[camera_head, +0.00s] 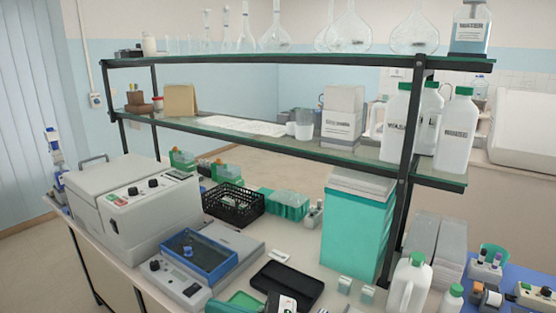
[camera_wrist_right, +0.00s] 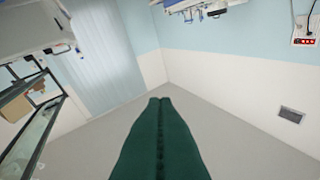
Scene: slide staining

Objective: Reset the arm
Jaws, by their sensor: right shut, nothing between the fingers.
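My right gripper (camera_wrist_right: 160,101) shows in the right wrist view as two long dark green fingers. They lie pressed together along a dark seam, with nothing between the tips. The fingers point out over bare grey floor toward a room corner and touch nothing that I can see. In the head view I cannot make out either gripper clearly. My left gripper is in neither view.
A glass shelf (camera_head: 280,140) with bottles spans above. The wrist view shows open floor (camera_wrist_right: 230,138).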

